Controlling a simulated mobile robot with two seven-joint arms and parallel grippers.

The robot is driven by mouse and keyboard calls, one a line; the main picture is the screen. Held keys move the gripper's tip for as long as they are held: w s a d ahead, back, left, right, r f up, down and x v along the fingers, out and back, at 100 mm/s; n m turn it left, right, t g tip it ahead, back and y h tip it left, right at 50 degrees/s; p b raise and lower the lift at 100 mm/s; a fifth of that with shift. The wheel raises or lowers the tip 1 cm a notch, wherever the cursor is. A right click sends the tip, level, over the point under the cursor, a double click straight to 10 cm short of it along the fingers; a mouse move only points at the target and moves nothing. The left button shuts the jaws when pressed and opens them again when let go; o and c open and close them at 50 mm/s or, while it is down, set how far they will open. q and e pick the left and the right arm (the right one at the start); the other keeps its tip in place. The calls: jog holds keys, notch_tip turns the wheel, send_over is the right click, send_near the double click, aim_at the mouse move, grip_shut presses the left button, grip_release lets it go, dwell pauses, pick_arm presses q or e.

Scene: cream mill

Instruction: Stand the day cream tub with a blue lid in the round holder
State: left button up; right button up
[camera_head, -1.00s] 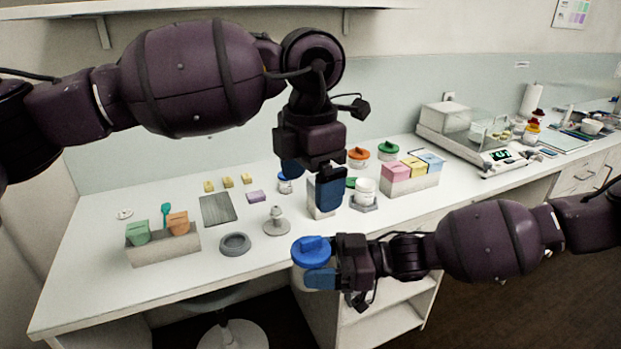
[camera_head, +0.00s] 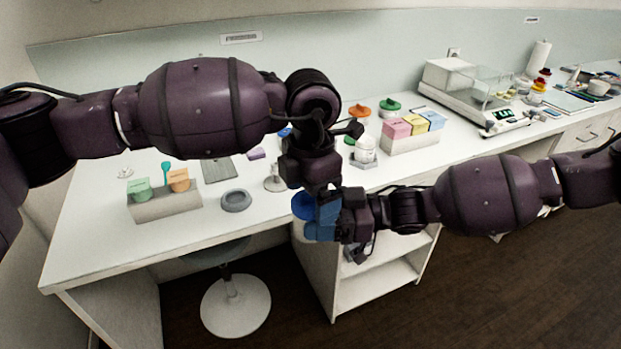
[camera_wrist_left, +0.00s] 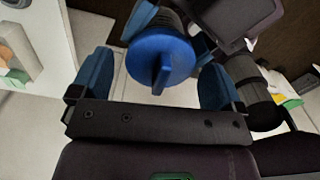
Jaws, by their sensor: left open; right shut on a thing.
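The day cream tub's blue lid (camera_head: 303,206) shows beside my right gripper (camera_head: 321,228), which is shut on the tub in front of the bench edge. In the left wrist view the blue lid (camera_wrist_left: 160,62), with its raised ridge, faces the camera. My left gripper (camera_wrist_left: 156,66) is open, its two blue fingers on either side of the lid with visible gaps. In the head view the left gripper (camera_head: 318,200) is just above the right one and partly hides the lid; most of the tub's body is hidden. A grey round holder (camera_head: 236,201) stands empty on the bench.
A divided box (camera_head: 165,207) with green and orange items stands left of the holder. A small white stand (camera_head: 275,184) is right of it. A box of coloured packs (camera_head: 410,142) and a balance (camera_head: 465,95) stand farther right. A stool (camera_head: 235,305) is below the bench.

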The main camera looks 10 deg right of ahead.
pick_arm(q)
jog(key=shift+f, duration=0.15)
jog(key=shift+c, duration=0.2)
jog(key=c, duration=0.9)
jog(key=o, duration=0.9)
jog(key=shift+o, duration=0.2)
